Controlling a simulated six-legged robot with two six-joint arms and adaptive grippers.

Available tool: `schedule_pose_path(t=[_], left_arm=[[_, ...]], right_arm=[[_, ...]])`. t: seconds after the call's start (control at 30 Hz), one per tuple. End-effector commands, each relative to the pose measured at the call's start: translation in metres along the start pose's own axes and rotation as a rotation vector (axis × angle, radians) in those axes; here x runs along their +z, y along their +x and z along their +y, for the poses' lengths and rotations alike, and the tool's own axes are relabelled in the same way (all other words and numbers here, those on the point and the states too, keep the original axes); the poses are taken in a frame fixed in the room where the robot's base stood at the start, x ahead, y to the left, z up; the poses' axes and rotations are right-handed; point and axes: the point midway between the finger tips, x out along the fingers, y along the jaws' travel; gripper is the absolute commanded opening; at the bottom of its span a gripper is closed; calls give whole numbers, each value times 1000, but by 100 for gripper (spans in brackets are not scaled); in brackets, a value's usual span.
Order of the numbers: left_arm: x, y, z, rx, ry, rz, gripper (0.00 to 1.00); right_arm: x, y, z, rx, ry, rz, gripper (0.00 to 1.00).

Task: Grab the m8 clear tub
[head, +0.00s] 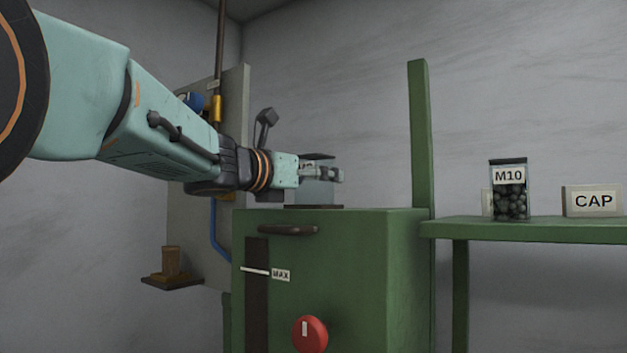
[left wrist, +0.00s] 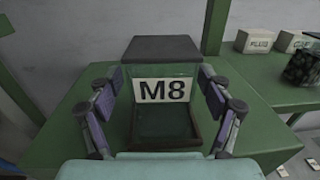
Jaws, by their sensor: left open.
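The M8 clear tub (left wrist: 165,116) stands on top of the green machine cabinet (left wrist: 75,85). It has a dark lid and base and a white M8 label; I make out no contents. My left gripper (left wrist: 161,91) is open, with one finger on each side of the tub. The left finger looks close to its wall; contact cannot be told. In the head view the left gripper (head: 322,174) reaches in from the left and partly hides the tub (head: 318,193). My right gripper is not in view.
A green post (head: 420,135) rises behind the cabinet. A green shelf (head: 540,232) at the right bears an M10 tub (head: 509,200) of dark balls and a CAP box (head: 592,201). A grey panel (head: 205,225) with pipes stands left of the cabinet, which has a red knob (head: 310,334).

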Motion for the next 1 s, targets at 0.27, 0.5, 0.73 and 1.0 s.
schedule_pose_path(t=[0.27, 0.5, 0.73, 1.0], left_arm=[[-1, 0, 0, 0, 0, 1, 60], [-1, 0, 0, 0, 0, 1, 39], [-1, 0, 0, 0, 0, 1, 20], [1, -1, 0, -1, 1, -3, 3]], right_arm=[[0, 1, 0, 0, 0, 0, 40], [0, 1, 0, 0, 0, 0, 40], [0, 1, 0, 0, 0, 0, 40], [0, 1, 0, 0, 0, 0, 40]])
